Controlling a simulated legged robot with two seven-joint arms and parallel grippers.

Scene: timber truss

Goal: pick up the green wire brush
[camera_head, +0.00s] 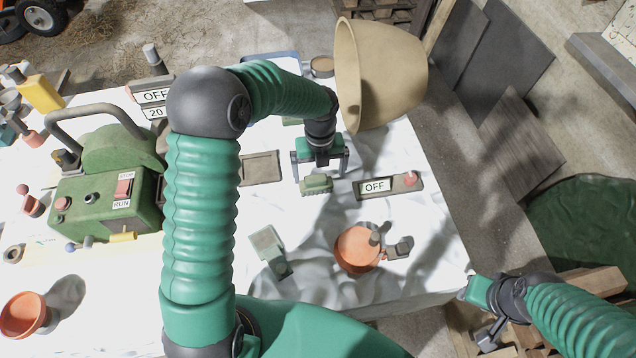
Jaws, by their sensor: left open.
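A small green block-like object (316,184), which looks like the green wire brush, lies on the white-covered table (330,215). My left gripper (321,174) is just above and behind it in the picture, its two dark fingers spread apart. The brush shows just below the gap between the fingers, and I cannot tell if they touch it. Nothing is seen held. My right gripper (483,322) is at the lower right, off the table's corner; its jaws are not clear.
A large tan pot (385,72) lies tipped near my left wrist. An OFF-labelled switch (385,186) is right of the brush. A grey-green item (269,250) and a terracotta pot (355,250) are in front. A green machine (105,195) stands left.

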